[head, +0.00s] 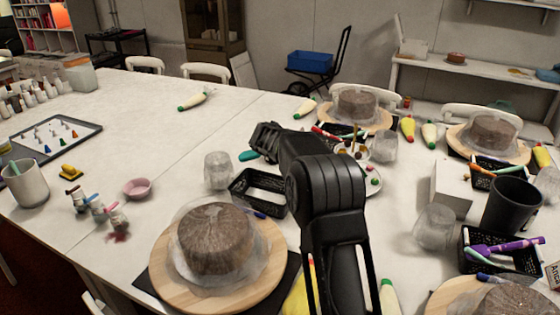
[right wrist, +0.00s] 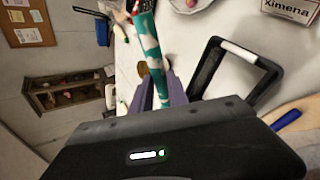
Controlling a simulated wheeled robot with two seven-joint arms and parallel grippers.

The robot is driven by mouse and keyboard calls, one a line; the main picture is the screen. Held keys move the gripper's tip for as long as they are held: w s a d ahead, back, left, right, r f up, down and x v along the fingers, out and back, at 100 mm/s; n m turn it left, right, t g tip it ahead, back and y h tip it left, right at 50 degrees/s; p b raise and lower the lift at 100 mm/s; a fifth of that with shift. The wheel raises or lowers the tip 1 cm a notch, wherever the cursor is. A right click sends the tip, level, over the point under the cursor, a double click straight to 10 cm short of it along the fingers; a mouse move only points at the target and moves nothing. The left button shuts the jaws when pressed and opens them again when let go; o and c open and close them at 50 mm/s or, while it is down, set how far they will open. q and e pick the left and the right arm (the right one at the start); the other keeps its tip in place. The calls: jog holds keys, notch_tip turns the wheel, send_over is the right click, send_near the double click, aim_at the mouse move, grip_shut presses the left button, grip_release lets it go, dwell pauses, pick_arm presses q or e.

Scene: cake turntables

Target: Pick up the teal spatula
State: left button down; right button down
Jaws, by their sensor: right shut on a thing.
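The teal spatula shows in the right wrist view as a teal-and-white handle (right wrist: 149,45) between the two fingers of my right gripper (right wrist: 158,92). My right gripper is shut on it. In the head view my right arm reaches in from the bottom, and its gripper (head: 264,140) is over the table's middle. A small teal end (head: 248,156) of the spatula sticks out beside the gripper. The rest is hidden behind the gripper and arm. My left gripper is not in view.
A black basket (head: 243,204) stands just below the gripper in the head view, with a clear glass (head: 217,171) to its left. A wrapped cake (head: 215,238) sits on a wooden turntable (head: 165,265) in front. The table's back left is mostly clear.

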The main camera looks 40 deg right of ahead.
jog(key=shift+r, duration=1.5)
